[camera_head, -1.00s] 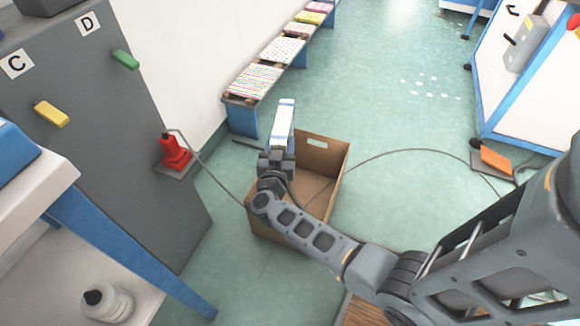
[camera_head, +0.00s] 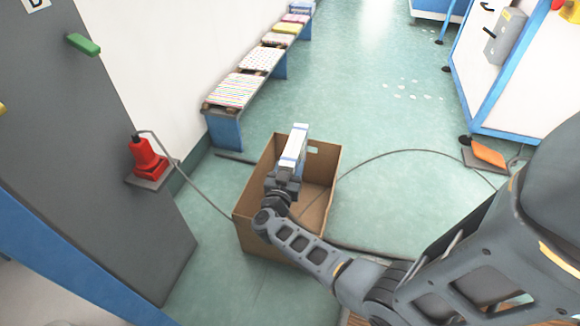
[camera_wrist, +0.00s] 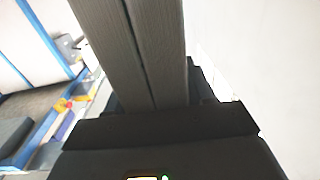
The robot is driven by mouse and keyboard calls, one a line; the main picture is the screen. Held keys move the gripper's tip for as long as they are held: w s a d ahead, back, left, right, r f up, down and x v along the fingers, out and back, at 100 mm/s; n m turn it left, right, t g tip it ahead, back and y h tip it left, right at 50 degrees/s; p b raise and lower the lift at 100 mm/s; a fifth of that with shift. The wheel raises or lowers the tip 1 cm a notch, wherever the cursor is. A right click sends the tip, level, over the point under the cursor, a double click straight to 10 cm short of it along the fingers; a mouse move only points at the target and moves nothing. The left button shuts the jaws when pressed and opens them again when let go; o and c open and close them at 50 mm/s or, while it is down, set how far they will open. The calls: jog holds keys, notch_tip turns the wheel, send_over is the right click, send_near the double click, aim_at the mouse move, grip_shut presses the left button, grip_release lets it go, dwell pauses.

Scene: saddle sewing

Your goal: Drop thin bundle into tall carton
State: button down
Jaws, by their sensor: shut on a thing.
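The thin bundle (camera_head: 294,147) is white with a blue-grey band and edges. My gripper (camera_head: 284,178) is shut on its lower end and holds it up, over the tall carton as seen in the head view. The carton (camera_head: 325,182) is open-topped brown cardboard with a hand hole in its far wall, standing on the floor. My arm and gripper hide part of its left side and inside. How high the bundle is above the rim I cannot tell.
A grey cabinet (camera_head: 110,150) stands left, with a red device (camera_head: 147,158) beside it. A cable runs across the floor past the carton. A low bench (camera_head: 225,128) with patterned stacks lines the wall. An orange pedal (camera_head: 489,152) lies right.

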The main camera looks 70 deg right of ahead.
jog(key=shift+f+b, duration=1.4)
jog(key=shift+f, duration=0.15)
jog(key=c, duration=0.7)
grip_release()
jog(key=shift+c, duration=0.2)
jog(key=o, duration=0.4)
jog(key=shift+f, duration=0.1)
notch_tip(320, 180, up, 5)
jog(key=p, duration=0.3)
jog(key=shift+p, duration=0.4)
jog(key=s+d+r+p, duration=0.5)
jog(key=s+d+r, duration=0.1)
jog(key=s, duration=0.4)
